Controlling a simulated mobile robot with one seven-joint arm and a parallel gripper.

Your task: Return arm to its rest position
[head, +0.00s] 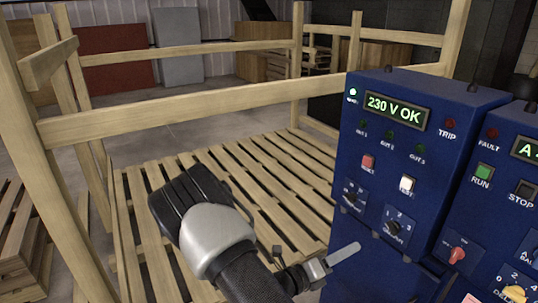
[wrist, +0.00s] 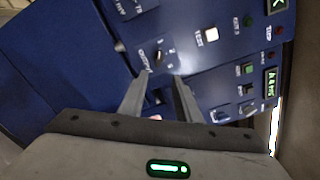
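My arm (head: 216,235) reaches in from the bottom middle of the head view, in front of a wooden pallet. My gripper (head: 345,253) points right, just below the lower knobs of a blue control box (head: 376,160). In the wrist view, the two fingers of my gripper (wrist: 162,76) stand apart with a gap between them and nothing held. They point at the blue panel, by a black rotary knob (wrist: 159,55). I cannot tell whether the fingertips touch the panel. The box's display reads "230 V OK" and a green lamp is lit.
A second blue box (head: 488,190) with RUN and STOP buttons stands close at the right. A wooden rail frame (head: 200,103) rises around the slatted pallet (head: 160,260), behind and left of my arm. Open floor shows beyond the rails.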

